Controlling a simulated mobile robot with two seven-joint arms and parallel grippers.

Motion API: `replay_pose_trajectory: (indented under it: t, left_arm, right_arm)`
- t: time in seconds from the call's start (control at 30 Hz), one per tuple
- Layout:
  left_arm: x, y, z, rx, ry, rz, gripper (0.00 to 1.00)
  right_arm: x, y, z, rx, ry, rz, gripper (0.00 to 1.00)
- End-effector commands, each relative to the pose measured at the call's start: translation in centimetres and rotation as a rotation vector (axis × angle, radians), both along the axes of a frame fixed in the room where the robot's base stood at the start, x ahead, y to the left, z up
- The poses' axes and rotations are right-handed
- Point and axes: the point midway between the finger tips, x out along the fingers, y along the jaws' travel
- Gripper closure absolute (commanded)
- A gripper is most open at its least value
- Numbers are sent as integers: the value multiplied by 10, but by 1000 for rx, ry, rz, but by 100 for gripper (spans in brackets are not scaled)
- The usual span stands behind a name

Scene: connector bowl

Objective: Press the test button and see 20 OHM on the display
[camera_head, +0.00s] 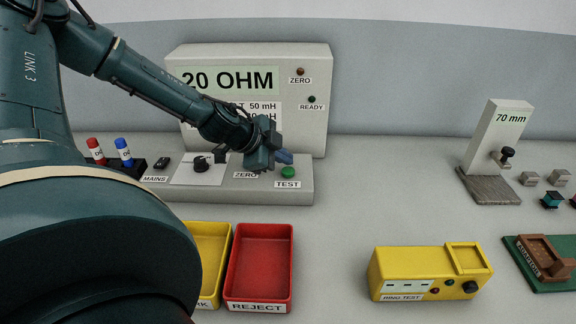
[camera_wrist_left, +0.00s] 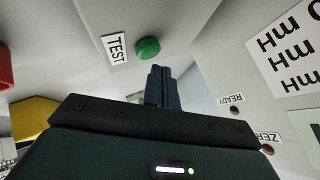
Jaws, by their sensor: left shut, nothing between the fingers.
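The display (camera_head: 230,80) on the upright grey panel reads 20 OHM in dark letters on a pale green field. The round green test button (camera_head: 288,172) sits on the low console in front, above a TEST label. My left gripper (camera_head: 286,157) is shut and empty, with its fingertips just above and behind the button in the head view. In the left wrist view the green button (camera_wrist_left: 148,48) lies beyond the fingertips (camera_wrist_left: 160,70), with a gap in the picture; I cannot tell the exact height. My right gripper is not in view.
The panel carries ZERO and READY lamps (camera_head: 311,99). A black knob (camera_head: 201,163) is on the console. A red REJECT tray (camera_head: 291,262) and a yellow tray (camera_head: 223,236) stand in front. A yellow ring test box (camera_head: 378,275) and a 70 mm stand (camera_head: 492,140) are to the right.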

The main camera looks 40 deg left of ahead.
Motion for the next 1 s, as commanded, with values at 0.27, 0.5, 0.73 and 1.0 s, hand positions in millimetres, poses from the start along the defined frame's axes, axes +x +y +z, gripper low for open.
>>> replay_pose_trajectory:
  t: [0.27,0.5,0.73,1.0]
  left_arm:
    - [0,0,1,0,0,0,100]
    - [0,0,21,0,-1,0,100]
    - [0,0,44,-1,0,1,100]
    - [0,0,50,0,0,0,100]
  right_arm:
    - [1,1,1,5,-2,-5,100]
    - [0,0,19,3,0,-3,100]
    - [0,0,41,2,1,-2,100]
    - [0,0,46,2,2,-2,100]
